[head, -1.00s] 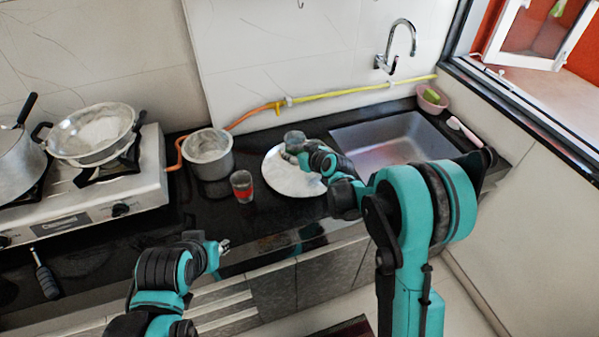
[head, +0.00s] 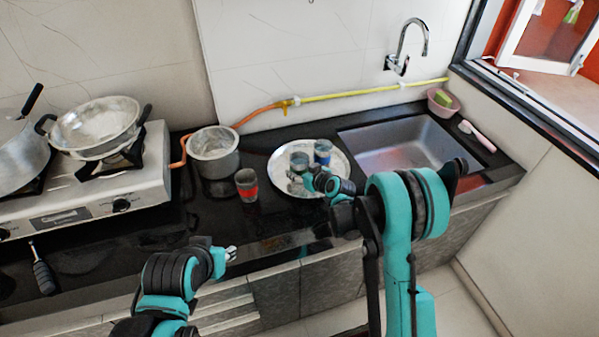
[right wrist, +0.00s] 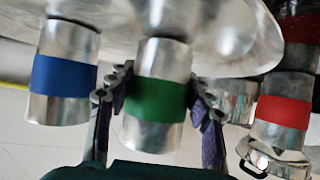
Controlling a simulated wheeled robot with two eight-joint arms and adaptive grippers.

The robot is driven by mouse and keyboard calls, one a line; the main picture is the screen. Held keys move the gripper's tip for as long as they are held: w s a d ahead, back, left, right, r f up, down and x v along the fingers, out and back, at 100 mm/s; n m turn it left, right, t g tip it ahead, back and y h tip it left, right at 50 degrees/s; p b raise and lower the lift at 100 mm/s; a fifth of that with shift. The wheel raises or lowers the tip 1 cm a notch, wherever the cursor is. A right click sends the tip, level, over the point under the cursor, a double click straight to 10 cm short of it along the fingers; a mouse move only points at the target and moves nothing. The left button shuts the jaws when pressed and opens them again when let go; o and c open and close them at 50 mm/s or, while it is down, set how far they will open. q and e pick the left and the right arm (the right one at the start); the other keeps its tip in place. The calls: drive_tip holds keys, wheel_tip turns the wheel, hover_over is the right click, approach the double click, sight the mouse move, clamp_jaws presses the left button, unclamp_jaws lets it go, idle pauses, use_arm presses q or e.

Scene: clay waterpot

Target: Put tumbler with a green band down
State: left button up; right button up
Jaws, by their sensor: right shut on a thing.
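The tumbler with a green band (head: 299,162) is upright in my right gripper (head: 297,177), over the round steel plate (head: 276,174). In the right wrist view, the fingers (right wrist: 160,88) are shut on either side of the green band (right wrist: 156,100). The picture there is upside down, and the tumbler's base is close to the plate (right wrist: 225,35); I cannot tell whether it touches. A tumbler with a blue band (head: 322,152) stands on the plate beside it. My left gripper (head: 231,254) is off to the lower left, its fingers too small to judge.
A tumbler with a red band (head: 246,185) stands on the black counter left of the plate, in front of a steel pot (head: 213,153). The stove (head: 110,180) is further left. The sink (head: 405,148) lies right of the plate.

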drive_tip(key=shift+s+f, duration=0.1)
drive_tip(key=shift+f, duration=0.05)
drive_tip(key=o, duration=1.2)
drive_tip(key=shift+f, duration=0.1)
drive_tip(key=shift+c, duration=0.2)
